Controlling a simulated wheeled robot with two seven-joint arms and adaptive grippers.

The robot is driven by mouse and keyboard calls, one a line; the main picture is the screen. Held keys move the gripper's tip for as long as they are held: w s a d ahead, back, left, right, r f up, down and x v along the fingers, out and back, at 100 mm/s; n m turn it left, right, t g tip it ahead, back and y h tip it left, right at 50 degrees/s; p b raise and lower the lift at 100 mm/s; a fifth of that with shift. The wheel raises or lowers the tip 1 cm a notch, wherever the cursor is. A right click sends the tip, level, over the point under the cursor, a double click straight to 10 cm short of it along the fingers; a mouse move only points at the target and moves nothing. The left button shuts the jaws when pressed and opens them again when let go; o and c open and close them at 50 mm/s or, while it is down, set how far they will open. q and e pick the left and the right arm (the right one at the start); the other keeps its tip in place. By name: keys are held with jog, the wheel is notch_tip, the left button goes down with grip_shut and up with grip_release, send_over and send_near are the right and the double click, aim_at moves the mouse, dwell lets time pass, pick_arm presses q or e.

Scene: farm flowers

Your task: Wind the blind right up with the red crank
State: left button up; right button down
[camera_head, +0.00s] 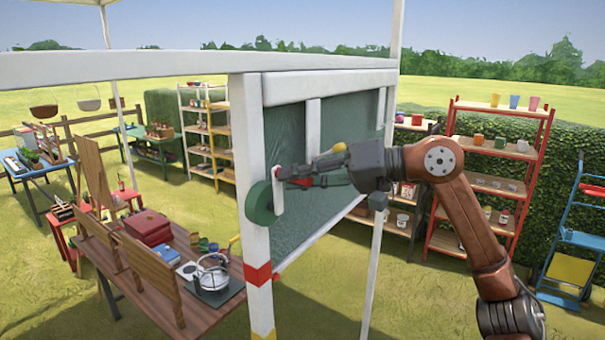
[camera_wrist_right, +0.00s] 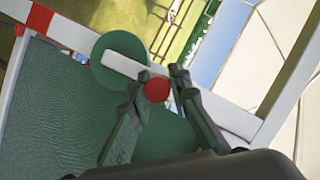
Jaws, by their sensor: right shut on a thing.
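The red crank knob (camera_wrist_right: 157,89) sits at the end of a white crank arm (camera_wrist_right: 125,66) on a green disc (camera_wrist_right: 112,55). In the head view the disc (camera_head: 259,204) is on the near white post, and the white arm (camera_head: 279,197) points up. My right gripper (camera_head: 284,174) comes in from the right and is shut on the knob; its fingertips flank the knob in the wrist view (camera_wrist_right: 155,90). The green blind (camera_head: 345,125) hangs down inside the white frame, behind my gripper, and also fills the left of the wrist view (camera_wrist_right: 50,105). My left gripper is not in view.
A wooden table (camera_head: 215,306) with a kettle (camera_head: 212,272) and a red box (camera_head: 147,228) stands left of the post. A red shelf (camera_head: 511,108) and a blue hand truck (camera_head: 567,238) stand at the right. Grass in front of the shelf is clear.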

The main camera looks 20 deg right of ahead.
jog(key=shift+s+a, duration=0.2)
jog(key=shift+a, duration=0.1)
jog(key=shift+f, duration=0.1)
jog(key=c, duration=1.8)
grip_release()
jog(key=shift+a, duration=0.15)
jog(key=shift+s+d, duration=0.1)
jog(key=shift+d, duration=0.15)
jog(key=v, duration=1.1)
jog(key=shift+s+d, duration=0.2)
jog(key=shift+d, duration=0.1)
